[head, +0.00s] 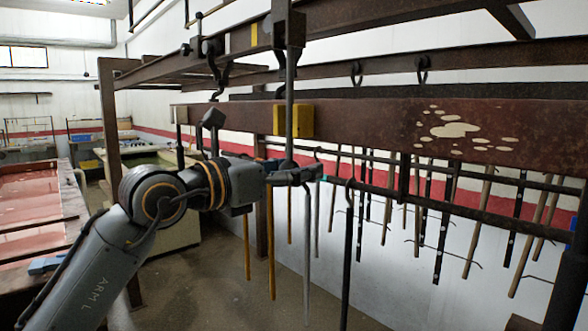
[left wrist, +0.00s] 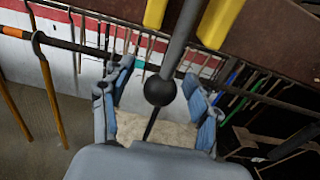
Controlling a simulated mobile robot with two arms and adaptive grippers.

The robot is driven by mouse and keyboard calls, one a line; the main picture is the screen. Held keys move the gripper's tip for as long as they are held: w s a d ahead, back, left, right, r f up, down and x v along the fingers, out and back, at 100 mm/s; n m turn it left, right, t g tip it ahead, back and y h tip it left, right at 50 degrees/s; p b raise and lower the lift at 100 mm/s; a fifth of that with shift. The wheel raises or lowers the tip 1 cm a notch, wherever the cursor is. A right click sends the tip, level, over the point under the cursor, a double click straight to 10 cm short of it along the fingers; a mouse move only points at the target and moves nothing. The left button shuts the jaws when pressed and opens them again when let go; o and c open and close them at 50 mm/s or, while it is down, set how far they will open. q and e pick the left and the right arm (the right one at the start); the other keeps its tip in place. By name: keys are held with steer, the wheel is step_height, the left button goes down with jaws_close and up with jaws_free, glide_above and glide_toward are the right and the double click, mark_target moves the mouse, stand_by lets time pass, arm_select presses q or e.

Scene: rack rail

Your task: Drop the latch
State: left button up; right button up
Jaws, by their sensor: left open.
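The latch looks like a long grey bar (head: 290,95) hanging from a dark pivot block on the upper rail. It runs down past a yellow bracket (head: 304,120) on the rusty beam. In the left wrist view the bar (left wrist: 182,40) passes between two yellow pieces (left wrist: 220,22) and ends in a black ball (left wrist: 160,90). My left gripper (head: 300,176) is at the bar's lower end. In the left wrist view its blue-padded fingers (left wrist: 158,82) are open, one on each side of the ball, with gaps visible. The right gripper is not in view.
A rusty beam (head: 380,125) with pale flaked patches runs across behind the bar. Below it, several rods and hooked tools hang from a rail (head: 480,208), close to my left gripper. A red-topped table (head: 32,205) stands at the left. Floor is open below.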

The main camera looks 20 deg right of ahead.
arm_select(q)
steer(key=shift+s+a+f+b, duration=0.15)
steer(key=shift+a+b, duration=0.35)
steer(key=shift+a, duration=0.05)
steer(key=b+v, duration=0.3)
steer(key=v, duration=0.3)
